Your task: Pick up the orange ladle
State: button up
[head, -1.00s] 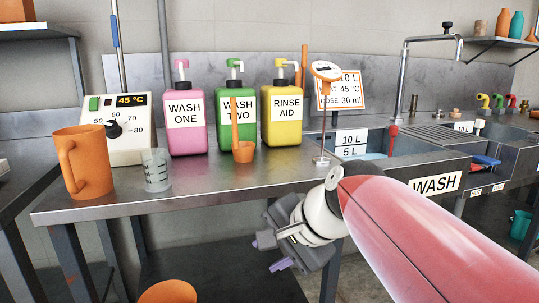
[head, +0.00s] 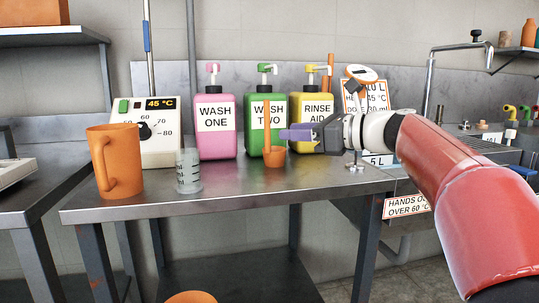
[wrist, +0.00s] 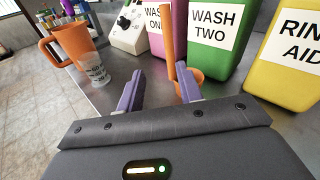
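The orange ladle (head: 275,157) stands on the steel bench in front of the green WASH TWO jug, its handle upright and its cup at the bottom. It also shows in the wrist view (wrist: 169,40). My gripper (head: 285,135) is level and points left, with its purple fingertips close to the right of the ladle handle. In the wrist view my gripper (wrist: 158,72) is open with nothing held. The handle appears between the two fingertips, nearer the right one, and the right finger hides part of the cup. I cannot tell whether either finger touches it.
Behind the ladle stand the pink WASH ONE jug (head: 214,125), green jug (head: 257,110) and yellow RINSE AID jug (head: 318,108). A measuring cup (head: 188,172) and an orange pitcher (head: 118,170) stand left. The bench front (head: 240,195) is clear.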

jog(key=shift+m+y, duration=0.5)
jog(key=shift+m, duration=0.1)
jog(key=w+a+r, duration=0.1)
jog(key=a, duration=0.1)
jog(key=w+a, duration=0.2)
jog(key=w+a+r, duration=0.1)
jog(key=w+a, duration=0.1)
jog(key=shift+w+a+r, duration=0.25)
jog(key=shift+a+r, duration=0.05)
jog(key=shift+a, duration=0.05)
grip_shut()
